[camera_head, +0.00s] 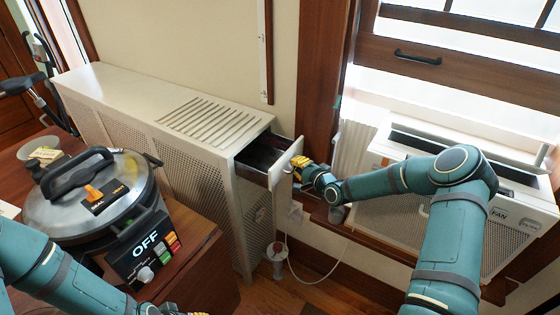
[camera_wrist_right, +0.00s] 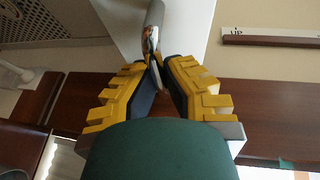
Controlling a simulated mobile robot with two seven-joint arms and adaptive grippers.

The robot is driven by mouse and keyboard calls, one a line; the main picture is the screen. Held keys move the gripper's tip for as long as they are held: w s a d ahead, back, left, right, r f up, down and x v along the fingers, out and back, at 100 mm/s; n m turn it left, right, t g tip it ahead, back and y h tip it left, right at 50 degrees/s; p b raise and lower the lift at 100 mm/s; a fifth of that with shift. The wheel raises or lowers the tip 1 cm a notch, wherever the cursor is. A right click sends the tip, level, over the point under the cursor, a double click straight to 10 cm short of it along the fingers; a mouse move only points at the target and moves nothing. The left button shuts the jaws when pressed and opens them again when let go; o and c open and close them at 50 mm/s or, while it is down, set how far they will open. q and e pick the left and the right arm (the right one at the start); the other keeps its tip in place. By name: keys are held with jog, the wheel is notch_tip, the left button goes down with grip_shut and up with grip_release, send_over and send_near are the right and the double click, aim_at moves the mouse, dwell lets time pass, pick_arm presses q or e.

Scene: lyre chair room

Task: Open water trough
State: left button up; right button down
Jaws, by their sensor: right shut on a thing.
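The water trough (camera_head: 284,166) is a white drawer in the end of the white radiator cover (camera_head: 133,107). It stands partly pulled out, with a dark inside showing. My right gripper (camera_head: 298,170) is at its front face. In the right wrist view, the yellow fingers of this gripper (camera_wrist_right: 157,65) close on the trough's metal handle (camera_wrist_right: 154,22). The white panel (camera_wrist_right: 185,30) lies behind the handle. My left gripper (camera_head: 183,311) shows only as a bit of yellow at the bottom edge, with its fingers mostly cut off.
A pressure cooker (camera_head: 90,190) with an "OFF" control box stands on a wooden table (camera_head: 198,238) at the left. A window fan unit (camera_head: 460,230) sits at the right below the window. A white cord (camera_head: 300,280) runs along the wall. Some wooden floor (camera_head: 262,294) is free below the trough.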

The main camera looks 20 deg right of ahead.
jog(key=shift+s+d, duration=1.35)
jog(key=shift+s, duration=0.2)
jog(key=c, duration=1)
grip_release()
jog(key=v, duration=1.2)
